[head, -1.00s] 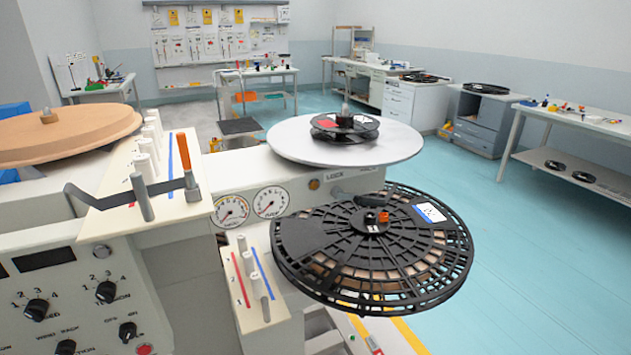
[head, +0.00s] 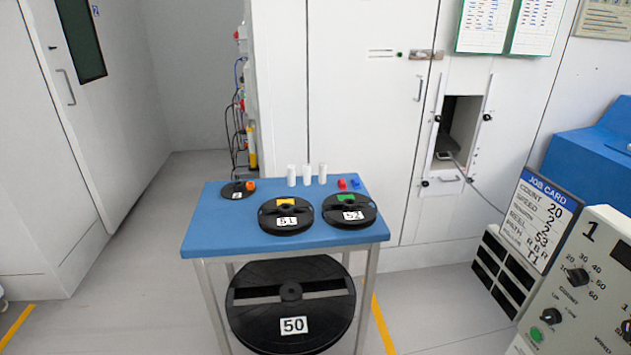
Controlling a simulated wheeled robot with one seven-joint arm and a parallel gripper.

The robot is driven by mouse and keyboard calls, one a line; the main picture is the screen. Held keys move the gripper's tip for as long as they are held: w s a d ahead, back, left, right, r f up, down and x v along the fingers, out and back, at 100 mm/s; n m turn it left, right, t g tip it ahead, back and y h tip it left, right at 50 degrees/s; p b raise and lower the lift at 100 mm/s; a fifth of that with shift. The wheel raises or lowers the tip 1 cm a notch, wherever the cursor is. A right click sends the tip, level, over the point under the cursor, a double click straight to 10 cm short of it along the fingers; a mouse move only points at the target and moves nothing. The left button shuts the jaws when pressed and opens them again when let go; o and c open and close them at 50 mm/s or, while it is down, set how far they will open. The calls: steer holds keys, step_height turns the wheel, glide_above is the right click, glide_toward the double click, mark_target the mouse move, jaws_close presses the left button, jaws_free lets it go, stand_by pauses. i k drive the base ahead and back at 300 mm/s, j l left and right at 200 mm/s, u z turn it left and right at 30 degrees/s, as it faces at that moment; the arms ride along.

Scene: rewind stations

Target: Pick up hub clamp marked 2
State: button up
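A small black round part with an orange knob (head: 237,190) lies at the back left of the blue-topped table (head: 215,230). It looks like a hub clamp. Its white tag is too small to read for sure. It stands apart from the reels, with bare blue tabletop around it. My gripper is not in view.
Reels marked 51 (head: 286,215) and 52 (head: 349,211) lie on the table, with white cylinders (head: 307,175) and small red and blue pieces behind. A large reel marked 50 (head: 290,303) stands below. A console (head: 590,290) and job card (head: 540,215) are at right. Floor at left is clear.

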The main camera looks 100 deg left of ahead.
mark_target(237, 191)
steer(key=u, duration=2.95)
steer(key=i+j, duration=0.25)
steer(key=j, duration=0.15)
steer(key=i+j, duration=0.25)
steer(key=j, duration=0.15)
steer(key=i+j+z, duration=0.1)
steer(key=i+j, duration=0.15)
steer(key=j, duration=0.15)
steer(key=i+j, duration=0.25)
steer(key=j, duration=0.15)
steer(key=i+l, duration=0.1)
steer(key=l, duration=0.25)
steer(key=i+l, duration=0.15)
steer(key=l, duration=0.15)
steer(key=i+l, duration=0.1)
steer(key=l, duration=0.25)
steer(key=i+l, duration=0.15)
steer(key=l, duration=0.15)
